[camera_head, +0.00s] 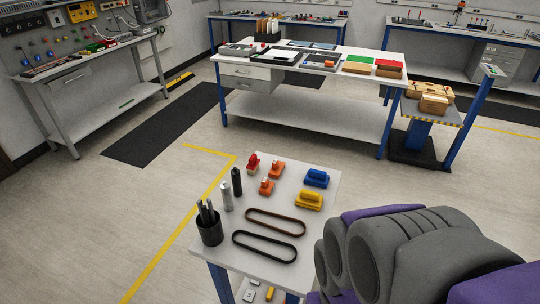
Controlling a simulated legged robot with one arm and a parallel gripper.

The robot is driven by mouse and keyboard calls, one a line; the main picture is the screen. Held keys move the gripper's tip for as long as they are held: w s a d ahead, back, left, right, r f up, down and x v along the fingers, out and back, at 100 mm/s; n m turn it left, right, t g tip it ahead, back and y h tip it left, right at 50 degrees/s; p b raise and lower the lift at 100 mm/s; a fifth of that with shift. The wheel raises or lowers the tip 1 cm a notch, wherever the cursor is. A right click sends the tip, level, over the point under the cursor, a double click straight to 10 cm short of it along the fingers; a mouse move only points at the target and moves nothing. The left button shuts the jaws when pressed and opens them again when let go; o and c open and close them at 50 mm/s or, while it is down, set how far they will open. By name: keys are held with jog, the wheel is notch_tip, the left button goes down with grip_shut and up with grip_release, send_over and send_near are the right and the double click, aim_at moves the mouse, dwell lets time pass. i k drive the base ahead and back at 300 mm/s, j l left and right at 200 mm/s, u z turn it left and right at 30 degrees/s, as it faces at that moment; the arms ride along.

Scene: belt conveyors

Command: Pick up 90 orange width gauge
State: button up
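Two small orange gauge-like pieces, an upper one (276,170) and a lower one (266,187), stand on the small light table (215,259) in front of me. Any number or marking on them is too small to read, so I cannot tell which is the 90 width gauge. A red piece (253,164) of similar shape stands just left of the upper orange one. My arm's grey and purple links fill the lower right of the view. My gripper is not in view.
The small table also holds a blue block (316,178), a yellow block (308,201), two belt loops (275,222) (264,246), bottles (236,182) (226,197) and a black cup (210,231) with rods. A longer workbench (300,119) stands behind, across open floor.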

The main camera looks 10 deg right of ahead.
aim_at(278, 166)
jog(key=i+l+u, duration=0.15)
jog(key=u, duration=0.25)
jog(key=i+l+u, duration=0.15)
jog(key=l+u, duration=0.15)
jog(key=u, duration=0.15)
jog(key=i+l+u, duration=0.1)
jog(key=l+u, duration=0.15)
jog(key=u, duration=0.15)
